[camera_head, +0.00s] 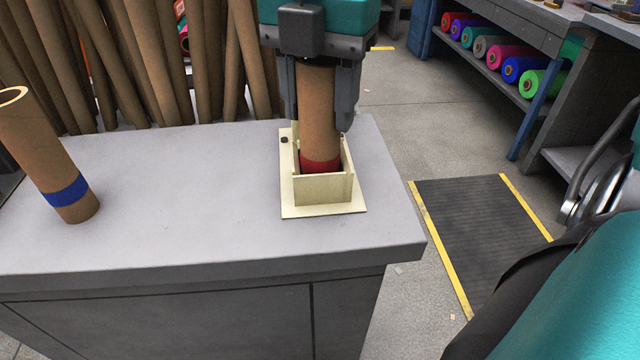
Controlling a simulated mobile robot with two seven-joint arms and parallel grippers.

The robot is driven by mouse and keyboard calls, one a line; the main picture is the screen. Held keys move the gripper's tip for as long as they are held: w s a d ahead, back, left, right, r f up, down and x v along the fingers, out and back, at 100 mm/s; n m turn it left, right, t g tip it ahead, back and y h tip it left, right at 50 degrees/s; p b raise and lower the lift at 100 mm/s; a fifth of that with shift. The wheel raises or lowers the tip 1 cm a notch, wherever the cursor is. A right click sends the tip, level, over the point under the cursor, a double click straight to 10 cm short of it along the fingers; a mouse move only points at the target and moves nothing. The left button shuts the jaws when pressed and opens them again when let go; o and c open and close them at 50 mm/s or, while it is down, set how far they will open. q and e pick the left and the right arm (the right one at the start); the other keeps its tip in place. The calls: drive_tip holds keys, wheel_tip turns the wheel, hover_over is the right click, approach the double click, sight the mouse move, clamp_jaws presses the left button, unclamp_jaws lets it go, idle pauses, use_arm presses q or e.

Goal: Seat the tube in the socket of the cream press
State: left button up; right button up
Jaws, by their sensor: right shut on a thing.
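The brown cardboard tube (318,110) with a red band near its foot stands nearly upright, its lower end inside the socket of the cream press (323,190). The socket's front wall hides the tube's foot, so I cannot tell whether it rests on the bottom. My right gripper (321,112) comes down from above and is shut on the tube, one finger on each side. The press has a square base plate flat on the grey bench top. My left gripper is not in view.
Another brown tube with a blue band (67,191) stands, leaning, on the bench (190,200) at the left. Several plain brown tubes (140,60) lean behind the bench. Bare bench lies between the blue-banded tube and the press. Coloured felt rolls (505,57) lie on a shelf at the far right.

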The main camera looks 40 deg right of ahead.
use_arm(q)
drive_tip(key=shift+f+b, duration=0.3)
drive_tip(key=shift+b, duration=0.05)
use_arm(e)
drive_tip(key=shift+f, duration=0.35)
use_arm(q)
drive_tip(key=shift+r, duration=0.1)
use_arm(e)
drive_tip(key=o, duration=1.3)
drive_tip(key=shift+r, duration=0.1)
use_arm(q)
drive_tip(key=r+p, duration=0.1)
drive_tip(key=p, duration=0.1)
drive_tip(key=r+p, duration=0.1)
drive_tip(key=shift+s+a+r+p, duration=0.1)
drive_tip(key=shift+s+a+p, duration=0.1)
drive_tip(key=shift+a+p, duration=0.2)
use_arm(e)
wheel_tip(320, 180, up, 13)
drive_tip(key=shift+f, duration=0.1)
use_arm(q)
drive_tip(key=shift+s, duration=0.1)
use_arm(e)
drive_tip(key=shift+s, duration=0.1)
